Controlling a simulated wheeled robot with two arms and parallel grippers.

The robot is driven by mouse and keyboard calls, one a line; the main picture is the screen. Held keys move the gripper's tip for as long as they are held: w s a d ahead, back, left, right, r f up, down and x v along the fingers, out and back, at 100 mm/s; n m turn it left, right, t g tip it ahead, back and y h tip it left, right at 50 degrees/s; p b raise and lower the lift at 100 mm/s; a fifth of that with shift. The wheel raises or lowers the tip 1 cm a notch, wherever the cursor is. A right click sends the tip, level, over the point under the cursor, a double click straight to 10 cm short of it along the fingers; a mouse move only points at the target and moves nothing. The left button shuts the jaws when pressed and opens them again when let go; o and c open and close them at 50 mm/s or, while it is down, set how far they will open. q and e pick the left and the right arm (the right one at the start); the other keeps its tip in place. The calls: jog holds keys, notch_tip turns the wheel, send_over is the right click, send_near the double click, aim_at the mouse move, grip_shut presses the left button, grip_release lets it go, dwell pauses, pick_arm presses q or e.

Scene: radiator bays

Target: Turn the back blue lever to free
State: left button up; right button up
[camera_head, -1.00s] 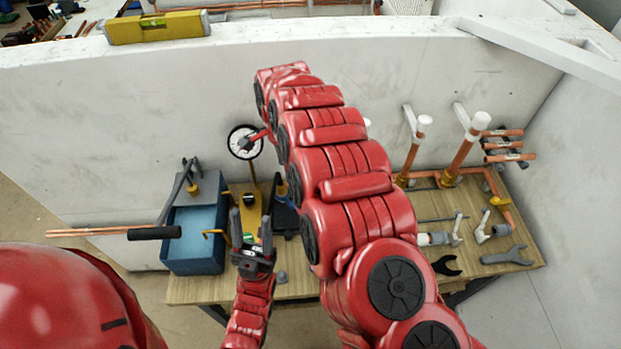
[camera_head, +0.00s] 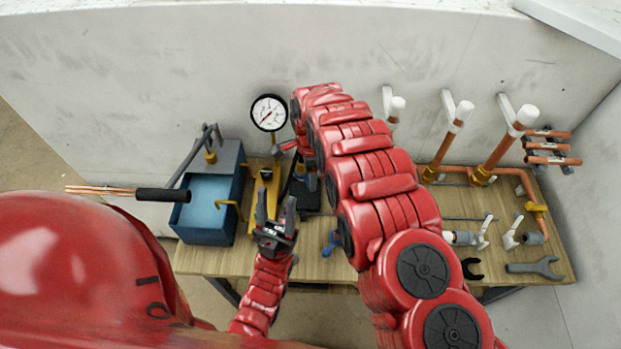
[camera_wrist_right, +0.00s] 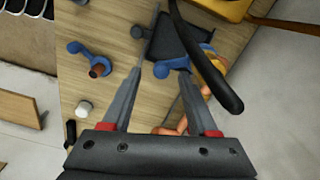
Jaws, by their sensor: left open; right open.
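The back blue lever (camera_wrist_right: 180,64) lies between and just beyond my right fingertips in the right wrist view, beside a black pad (camera_wrist_right: 182,36). A copper-coloured piece shows near it. A second blue lever (camera_wrist_right: 90,60) sits closer to the bench edge; it also shows in the head view (camera_head: 330,243). My right gripper (camera_wrist_right: 162,72) is open and empty, above the bench; in the head view my right arm hides it. I cannot tell whether it touches the lever. My left gripper (camera_head: 277,212) is open over the bench front, beside a yellow block (camera_head: 263,188).
A black curved handle or hose (camera_wrist_right: 205,62) passes close to my right finger. A round gauge (camera_head: 269,112) stands near the back wall. A blue tank (camera_head: 209,222) is on the left. Copper pipes (camera_head: 502,145) rise on the right, with wrenches (camera_head: 535,267) in front.

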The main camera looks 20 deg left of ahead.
jog(key=shift+w+d+f, duration=0.1)
jog(key=shift+w+f, duration=0.05)
jog(key=shift+f, duration=0.45)
jog(key=shift+w+d+f, duration=0.1)
jog(key=shift+w+f, duration=0.05)
jog(key=shift+f, duration=0.4)
jog(key=shift+s+f+p, duration=0.1)
jog(key=shift+f+p, duration=0.2)
jog(key=shift+f, duration=0.05)
jog(key=shift+s+a, duration=0.1)
grip_shut()
jog(key=shift+r, duration=0.1)
